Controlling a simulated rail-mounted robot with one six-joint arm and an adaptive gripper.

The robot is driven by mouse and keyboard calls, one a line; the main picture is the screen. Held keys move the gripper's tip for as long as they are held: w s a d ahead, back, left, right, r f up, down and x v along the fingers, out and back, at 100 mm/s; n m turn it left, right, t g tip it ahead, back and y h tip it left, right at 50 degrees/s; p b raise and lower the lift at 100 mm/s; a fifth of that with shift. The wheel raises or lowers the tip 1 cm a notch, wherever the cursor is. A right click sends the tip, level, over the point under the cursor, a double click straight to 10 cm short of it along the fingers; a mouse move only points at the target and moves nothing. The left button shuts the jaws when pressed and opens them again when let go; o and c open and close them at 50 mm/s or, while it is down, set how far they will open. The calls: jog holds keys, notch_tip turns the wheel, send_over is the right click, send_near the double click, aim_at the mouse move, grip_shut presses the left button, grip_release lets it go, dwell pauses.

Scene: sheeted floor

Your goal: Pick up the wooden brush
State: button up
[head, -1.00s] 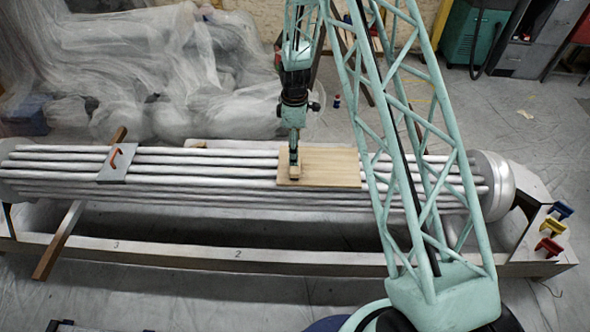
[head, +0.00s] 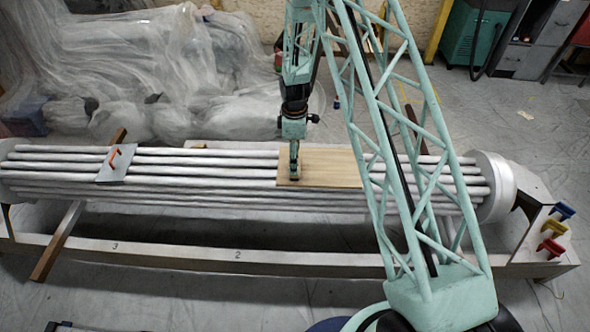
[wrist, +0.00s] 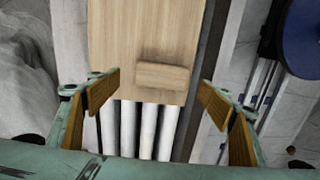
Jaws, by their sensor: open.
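The wooden brush appears as a small pale wooden block (wrist: 162,76) in the wrist view. It lies on a wooden board (head: 335,168) of nearly the same colour, near the board's edge; no bristles can be made out. My gripper (wrist: 158,95) is open, with one wood-faced finger well to each side of the block and nothing between them. In the head view my gripper (head: 294,174) points down over the left part of the board and hides the block.
The board rests on a bundle of silvery tubes (head: 210,160) in a long metal frame. A plate with an orange handle (head: 114,157) lies on the tubes at left. Coloured clamps (head: 552,227) stand at the right end. Plastic sheeting covers objects behind.

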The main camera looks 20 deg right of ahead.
jog(key=shift+s+f+b, duration=0.15)
jog(key=shift+f+b, duration=0.5)
jog(key=shift+f, duration=1.85)
jog(key=c, duration=1)
